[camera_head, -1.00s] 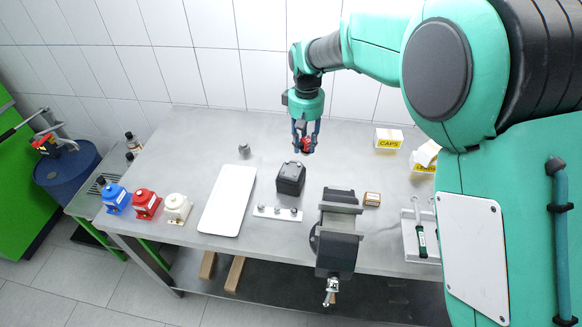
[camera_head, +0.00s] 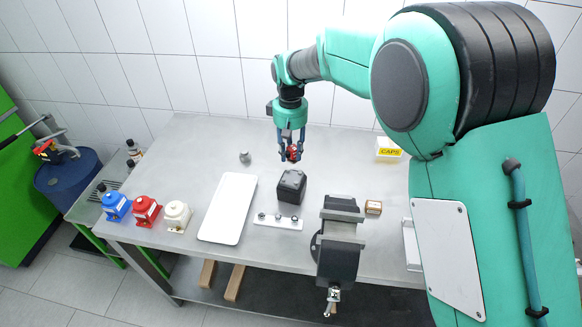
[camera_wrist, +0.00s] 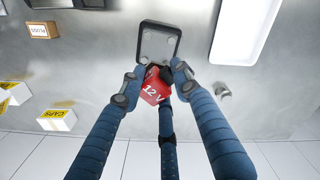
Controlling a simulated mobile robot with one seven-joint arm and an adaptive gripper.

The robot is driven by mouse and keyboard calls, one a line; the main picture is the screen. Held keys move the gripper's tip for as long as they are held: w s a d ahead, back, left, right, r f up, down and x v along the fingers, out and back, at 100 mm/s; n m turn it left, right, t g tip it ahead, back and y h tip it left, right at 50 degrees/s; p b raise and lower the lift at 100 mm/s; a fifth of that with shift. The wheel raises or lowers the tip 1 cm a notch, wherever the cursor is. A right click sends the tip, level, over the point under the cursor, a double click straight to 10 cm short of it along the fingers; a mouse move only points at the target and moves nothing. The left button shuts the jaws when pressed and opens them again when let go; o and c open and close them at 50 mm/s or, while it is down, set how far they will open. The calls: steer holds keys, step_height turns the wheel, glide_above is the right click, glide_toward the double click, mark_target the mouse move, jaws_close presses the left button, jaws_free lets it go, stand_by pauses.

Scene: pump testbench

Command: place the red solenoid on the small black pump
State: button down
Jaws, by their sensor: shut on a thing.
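The red solenoid (camera_wrist: 152,88) carries a "12 V" label and sits between the fingers of my gripper (camera_wrist: 153,80). In the head view my gripper (camera_head: 291,152) hangs in the air, shut on the red solenoid (camera_head: 293,153), behind and a little above the small black pump. The small black pump (camera_head: 291,187) stands on the table, right of the white tray. In the wrist view a dark block with a grey top (camera_wrist: 159,43), which looks like the pump, lies just beyond the solenoid. The solenoid's underside is partly hidden by the fingers.
A white tray (camera_head: 228,234) lies left of the pump. A strip with several knobs (camera_head: 278,222) and a vise (camera_head: 338,250) are in front. Blue (camera_head: 117,206), red (camera_head: 146,211) and white (camera_head: 177,216) units stand at left. A CAPS box (camera_head: 388,152) is at right.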

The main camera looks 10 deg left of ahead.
mark_target(291, 163)
steer(key=shift+f, duration=0.2)
steer(key=shift+f, duration=0.1)
steer(key=shift+f+b, duration=0.4)
steer(key=shift+f, duration=2.15)
steer(key=shift+f, duration=0.1)
steer(key=c, duration=1.3)
jaws_free()
steer(key=shift+f, duration=0.1)
steer(key=shift+o, duration=0.2)
steer(key=shift+r, duration=0.2)
step_height(291, 163, up, 12)
steer(key=shift+r+p, duration=0.2)
steer(key=shift+p, duration=0.8)
